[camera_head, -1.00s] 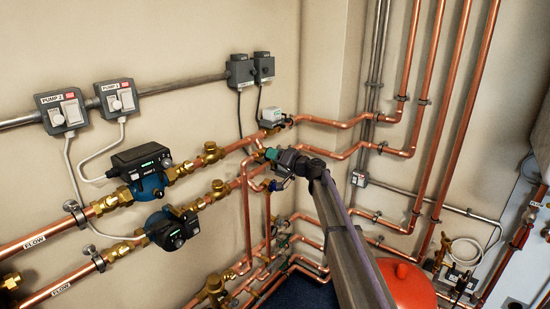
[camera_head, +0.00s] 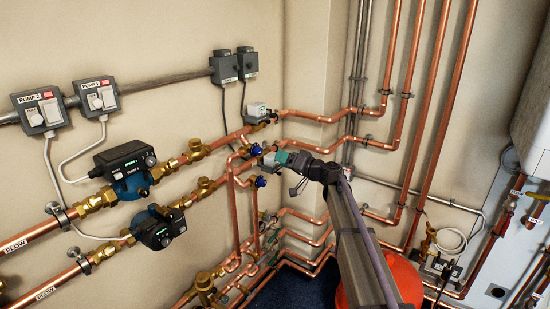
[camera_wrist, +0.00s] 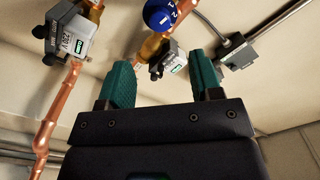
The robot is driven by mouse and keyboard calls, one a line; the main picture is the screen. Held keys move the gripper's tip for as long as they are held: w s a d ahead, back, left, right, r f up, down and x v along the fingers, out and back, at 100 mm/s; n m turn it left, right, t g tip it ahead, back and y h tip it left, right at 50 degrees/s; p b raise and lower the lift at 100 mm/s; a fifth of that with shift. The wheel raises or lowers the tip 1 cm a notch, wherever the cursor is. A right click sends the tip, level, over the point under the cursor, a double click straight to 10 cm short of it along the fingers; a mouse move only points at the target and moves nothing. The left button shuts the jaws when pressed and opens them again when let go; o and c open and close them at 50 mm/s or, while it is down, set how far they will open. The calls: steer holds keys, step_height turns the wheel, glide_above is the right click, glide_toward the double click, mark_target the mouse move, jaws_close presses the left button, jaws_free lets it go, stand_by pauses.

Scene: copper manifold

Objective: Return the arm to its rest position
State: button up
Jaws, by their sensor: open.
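My gripper (camera_head: 272,159) is at the end of my arm, in front of the copper manifold, near two blue valve handles. In the wrist view my gripper (camera_wrist: 164,88) shows two green fingers wide apart with nothing between them. A blue round valve handle (camera_wrist: 159,14) shows beyond the fingers at the top. In the head view one blue handle (camera_head: 256,150) is just left of the fingertips and another blue handle (camera_head: 260,181) is just below them. No contact with the fingers can be made out. No rest position is marked in view.
Two pumps (camera_head: 132,170) (camera_head: 160,229) sit on the flow pipes at left. A grey actuator box (camera_head: 257,111) is above my gripper. Vertical copper pipes (camera_head: 431,120) and a red vessel (camera_head: 400,277) stand to the right. A white cylinder (camera_head: 533,115) is at the right edge.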

steer(key=s+d+f+g+h, duration=0.1)
steer(key=s+f+g+h, duration=0.2)
steer(key=s+f, duration=0.35)
steer(key=s+d+f+g+h, duration=0.2)
steer(key=s+f+g, duration=0.15)
steer(key=s, duration=0.65)
steer(key=s+d+f+m+g+h, duration=0.1)
steer(key=s+d+f+h, duration=0.2)
steer(key=s, duration=1)
steer(key=s+d+f+m+g+h, duration=0.2)
steer(key=s+d+h, duration=0.5)
steer(key=s+d, duration=0.5)
steer(key=shift+s+f+p, duration=0.35)
steer(key=shift+f+p, duration=0.1)
steer(key=shift+f, duration=0.2)
